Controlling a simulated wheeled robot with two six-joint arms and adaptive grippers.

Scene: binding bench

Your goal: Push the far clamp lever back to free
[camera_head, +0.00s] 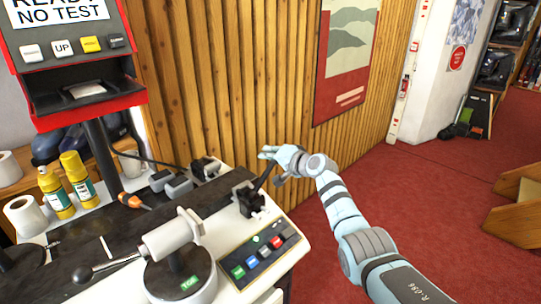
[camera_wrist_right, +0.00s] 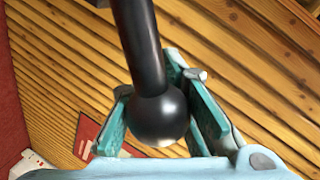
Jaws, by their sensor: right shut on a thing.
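The far clamp lever (camera_head: 262,178) is a short black lever that rises from a black clamp base (camera_head: 250,203) at the far right corner of the bench. It tilts up toward the right. My right gripper (camera_head: 270,155) is at its upper end and shut on it. In the right wrist view, the lever's black ball knob (camera_wrist_right: 158,120) sits between the teal fingers of my right gripper (camera_wrist_right: 168,115). My left gripper is not in view.
A grey cylinder device (camera_head: 172,238) on a dark round base stands at the bench front, with a ball-ended rod. A button panel (camera_head: 262,255) lies right of it. Glue bottles (camera_head: 75,178) and a red display unit (camera_head: 75,60) stand left. A slatted wood wall (camera_head: 220,90) is behind.

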